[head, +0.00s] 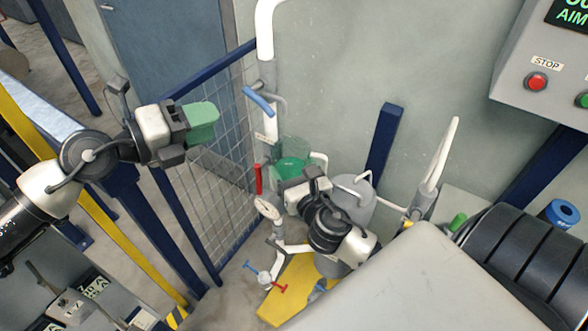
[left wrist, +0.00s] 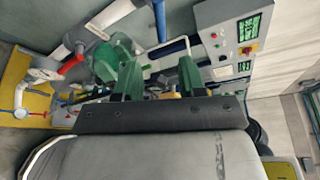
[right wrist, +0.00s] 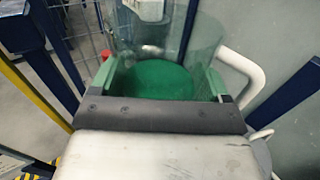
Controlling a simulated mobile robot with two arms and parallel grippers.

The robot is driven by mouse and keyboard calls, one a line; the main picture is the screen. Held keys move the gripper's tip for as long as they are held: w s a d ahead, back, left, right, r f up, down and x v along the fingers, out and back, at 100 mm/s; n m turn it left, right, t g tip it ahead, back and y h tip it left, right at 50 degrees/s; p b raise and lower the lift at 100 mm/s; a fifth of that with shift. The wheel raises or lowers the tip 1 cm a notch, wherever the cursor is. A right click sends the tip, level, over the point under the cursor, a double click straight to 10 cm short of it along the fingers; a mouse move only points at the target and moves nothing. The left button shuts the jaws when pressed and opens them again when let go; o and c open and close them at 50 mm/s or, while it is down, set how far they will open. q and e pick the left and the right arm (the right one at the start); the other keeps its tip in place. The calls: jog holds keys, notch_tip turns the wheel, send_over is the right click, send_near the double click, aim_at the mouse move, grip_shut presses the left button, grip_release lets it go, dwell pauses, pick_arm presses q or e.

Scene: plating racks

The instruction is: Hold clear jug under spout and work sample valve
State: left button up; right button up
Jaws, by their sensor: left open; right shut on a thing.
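The clear jug (head: 292,150) has green at its bottom, whether liquid or base I cannot tell. My right gripper (head: 291,178) is shut on the jug, its fingers on either side of the wall. In the right wrist view the jug (right wrist: 165,80) fills the middle, with a white handle at right. The jug is under a grey curved spout (head: 281,104) on a white pipe. A blue lever (head: 258,99) sits on that pipe beside the spout; I take it as the sample valve. My left gripper (head: 203,121) is open and empty, left of the lever and apart from it.
A red handle (head: 258,179) and a gauge (head: 267,207) stand left below the jug. A wire mesh fence (head: 220,150) is behind my left gripper. A control box with a red STOP button (head: 536,82) hangs at upper right.

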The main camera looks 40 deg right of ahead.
pick_arm(q)
jog(key=shift+c, duration=0.4)
jog(key=shift+d+r, duration=0.15)
jog(key=shift+d, duration=0.05)
jog(key=shift+c, duration=1)
notch_tip(320, 180, up, 10)
jog(key=m+g, duration=0.2)
jog(key=m, duration=0.4)
send_over(254, 96)
jog(key=s+a, duration=0.4)
notch_tip(254, 96, up, 2)
jog(key=s+d+r+m, duration=0.1)
jog(key=s+d+m, duration=0.1)
jog(key=m, duration=0.2)
jog(key=w+f+m+t+y, duration=0.2)
jog(key=f+m+y, duration=0.1)
jog(key=m, duration=0.3)
jog(key=w+d+f+m+t+y, duration=0.1)
jog(key=w+f+m+t+y, duration=0.1)
jog(key=f+m+y, duration=0.2)
jog(key=w+d+f+m+t+y, duration=0.1)
jog(key=w+f+m+t+y, duration=0.1)
jog(key=f+m, duration=0.5)
jog(key=shift+w+d+f+m+t+y, duration=0.1)
jog(key=shift+d+m+t+y, duration=0.05)
jog(key=shift+m+y, duration=0.35)
jog(key=shift+w+d+f+m+t+y, duration=0.15)
jog(key=shift+m+y, duration=0.25)
jog(key=shift+m, duration=0.2)
